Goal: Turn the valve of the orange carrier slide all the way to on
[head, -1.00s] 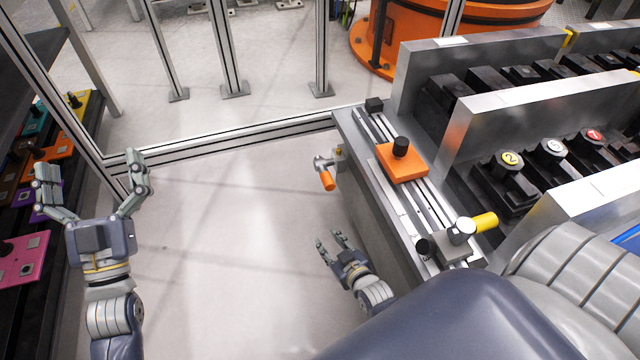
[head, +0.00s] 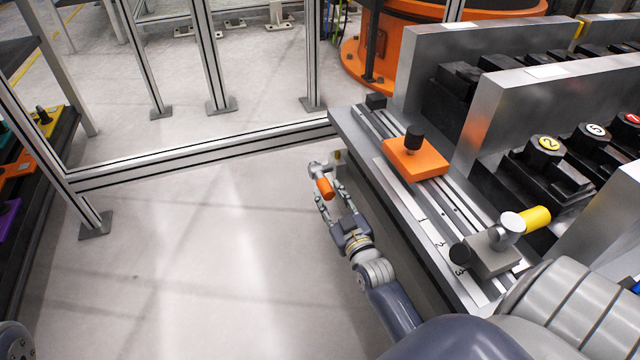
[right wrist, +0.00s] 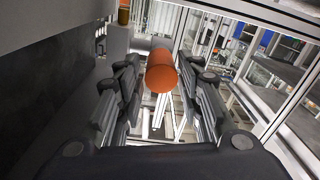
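The orange carrier slide (head: 416,157) with a black knob sits on the rail at the bench's left side. Its valve, with an orange handle (head: 324,187), sticks out from the side of the bench below it, and the handle points down toward me. My right gripper (head: 329,196) is open, with one finger on each side of the handle. In the right wrist view the orange handle (right wrist: 161,72) lies between the spread fingers, with gaps on both sides. Whether a finger touches it I cannot tell. My left gripper is out of view.
A second valve with a yellow handle (head: 535,218) stands on a grey block at the rail's near end. Metal walls (head: 490,75) and black parts with numbered caps lie right. A frame post (head: 210,60) and rail bound the floor behind. The floor left of the bench is clear.

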